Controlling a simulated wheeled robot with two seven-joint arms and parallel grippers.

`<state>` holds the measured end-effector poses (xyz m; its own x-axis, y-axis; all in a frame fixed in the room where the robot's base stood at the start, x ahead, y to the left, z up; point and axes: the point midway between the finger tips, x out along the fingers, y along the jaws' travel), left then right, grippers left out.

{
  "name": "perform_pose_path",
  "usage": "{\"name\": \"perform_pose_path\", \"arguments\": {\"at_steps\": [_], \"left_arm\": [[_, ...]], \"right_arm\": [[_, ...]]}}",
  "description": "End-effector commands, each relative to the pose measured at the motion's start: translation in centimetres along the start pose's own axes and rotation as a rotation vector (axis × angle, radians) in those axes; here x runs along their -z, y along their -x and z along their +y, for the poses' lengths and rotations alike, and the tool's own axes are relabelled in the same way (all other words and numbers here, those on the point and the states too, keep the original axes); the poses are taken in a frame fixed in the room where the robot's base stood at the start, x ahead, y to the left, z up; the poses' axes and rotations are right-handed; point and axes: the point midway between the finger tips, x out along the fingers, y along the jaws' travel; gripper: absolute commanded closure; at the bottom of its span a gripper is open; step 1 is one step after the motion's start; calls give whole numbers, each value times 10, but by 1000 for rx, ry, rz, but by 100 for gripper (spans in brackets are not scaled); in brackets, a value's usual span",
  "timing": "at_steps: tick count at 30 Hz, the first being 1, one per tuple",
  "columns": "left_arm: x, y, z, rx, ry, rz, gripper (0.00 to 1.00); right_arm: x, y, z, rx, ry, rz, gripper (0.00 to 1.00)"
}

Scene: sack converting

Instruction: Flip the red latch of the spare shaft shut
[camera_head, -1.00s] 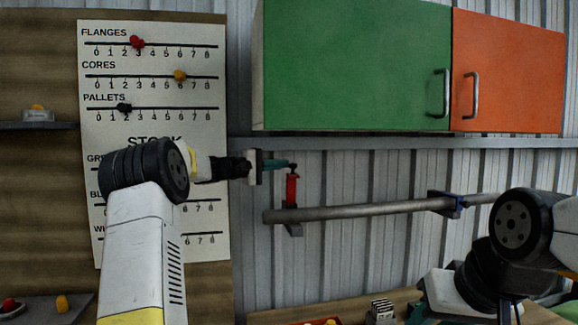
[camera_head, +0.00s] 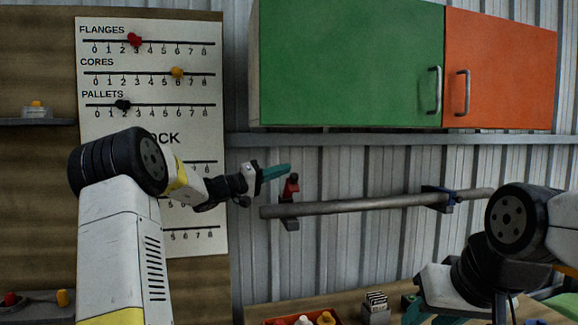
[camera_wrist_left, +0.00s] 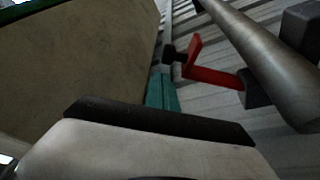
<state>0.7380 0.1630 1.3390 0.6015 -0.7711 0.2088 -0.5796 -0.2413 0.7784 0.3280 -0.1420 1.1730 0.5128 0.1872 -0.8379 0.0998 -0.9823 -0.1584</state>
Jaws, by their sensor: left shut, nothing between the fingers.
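The spare shaft (camera_head: 350,205) is a grey bar across the corrugated wall. Its red latch (camera_head: 290,188) stands up at the left bracket (camera_head: 290,223), with a dark knob at its top. The latch looks tilted, not lying across the shaft. My left gripper (camera_head: 288,169) is shut and empty, its teal fingers just left of and above the latch top. In the left wrist view the teal fingers (camera_wrist_left: 163,90) are left of the red latch (camera_wrist_left: 212,76), seemingly apart. My right gripper (camera_head: 410,308) is low at right, partly hidden; its opening cannot be judged.
A blue latch (camera_head: 452,197) is at the shaft's right bracket. Green (camera_head: 350,65) and orange (camera_head: 500,70) cabinets hang above. A stock board (camera_head: 150,115) is behind my left arm. A red bin (camera_head: 270,320) and card holder (camera_head: 376,308) are on the bench below.

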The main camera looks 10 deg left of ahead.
Motion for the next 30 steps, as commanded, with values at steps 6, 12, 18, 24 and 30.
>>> {"name": "perform_pose_path", "arguments": {"at_steps": [6,12,18,24,30], "left_arm": [[-26,9,-2,-68,-191,-1,100],[-48,17,-8,-131,-370,0,100],[-69,24,-18,-192,-545,-1,100],[-84,29,-29,-244,-694,0,100],[-94,33,-38,-268,-767,-1,100]], "right_arm": [[0,0,0,0,0,0,64],[0,0,0,0,0,0,64],[0,0,0,0,0,0,64],[0,0,0,0,0,0,64],[0,0,0,0,0,0,64]]}}
